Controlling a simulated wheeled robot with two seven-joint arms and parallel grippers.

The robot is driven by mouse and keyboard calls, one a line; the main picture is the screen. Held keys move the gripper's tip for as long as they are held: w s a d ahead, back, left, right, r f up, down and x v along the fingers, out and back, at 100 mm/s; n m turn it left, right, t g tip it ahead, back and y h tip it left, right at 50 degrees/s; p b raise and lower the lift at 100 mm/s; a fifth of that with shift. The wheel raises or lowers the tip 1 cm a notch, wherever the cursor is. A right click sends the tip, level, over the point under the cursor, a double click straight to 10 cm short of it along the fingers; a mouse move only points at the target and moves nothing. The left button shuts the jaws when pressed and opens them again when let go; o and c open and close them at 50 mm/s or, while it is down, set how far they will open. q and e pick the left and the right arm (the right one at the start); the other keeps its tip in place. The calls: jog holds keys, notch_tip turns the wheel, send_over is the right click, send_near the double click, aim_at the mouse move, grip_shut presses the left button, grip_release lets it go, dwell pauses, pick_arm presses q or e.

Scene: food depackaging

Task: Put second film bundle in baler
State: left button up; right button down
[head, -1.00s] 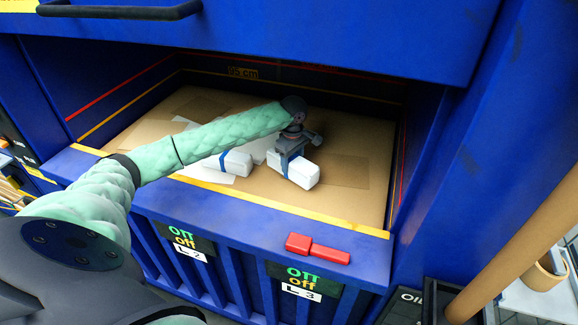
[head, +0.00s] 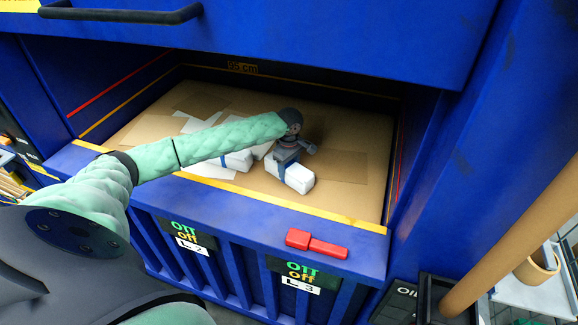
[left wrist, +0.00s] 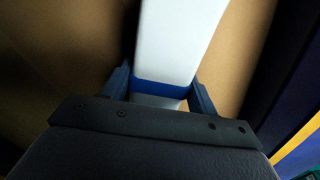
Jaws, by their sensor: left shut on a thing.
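A white film bundle with a blue band (head: 291,177) is inside the blue baler (head: 290,215), at or just above the cardboard floor. My left gripper (head: 284,163) reaches in over the baler's front edge and is shut on this bundle. In the left wrist view the two fingers (left wrist: 160,92) sit on either side of the bundle (left wrist: 178,45) at its blue band. Another white bundle with a blue band (head: 238,160) lies to the left, partly hidden by my arm. My right gripper is not in view.
The chamber floor is lined with brown cardboard (head: 335,165), with bare room at right. White sheets or pieces (head: 200,123) lie at left. A red latch (head: 316,243) sits on the front face. The raised blue door (head: 300,30) hangs above my arm.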

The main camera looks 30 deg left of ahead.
aim_at(289, 165)
pick_arm(q)
jog(key=o, duration=1)
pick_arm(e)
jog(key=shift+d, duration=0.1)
pick_arm(q)
jog(key=shift+o, duration=0.2)
jog(key=shift+r+b, duration=0.45)
jog(key=shift+r, duration=0.05)
notch_tip(289, 165, up, 4)
jog(key=shift+b, duration=0.9)
notch_tip(289, 165, up, 7)
jog(key=b, duration=0.2)
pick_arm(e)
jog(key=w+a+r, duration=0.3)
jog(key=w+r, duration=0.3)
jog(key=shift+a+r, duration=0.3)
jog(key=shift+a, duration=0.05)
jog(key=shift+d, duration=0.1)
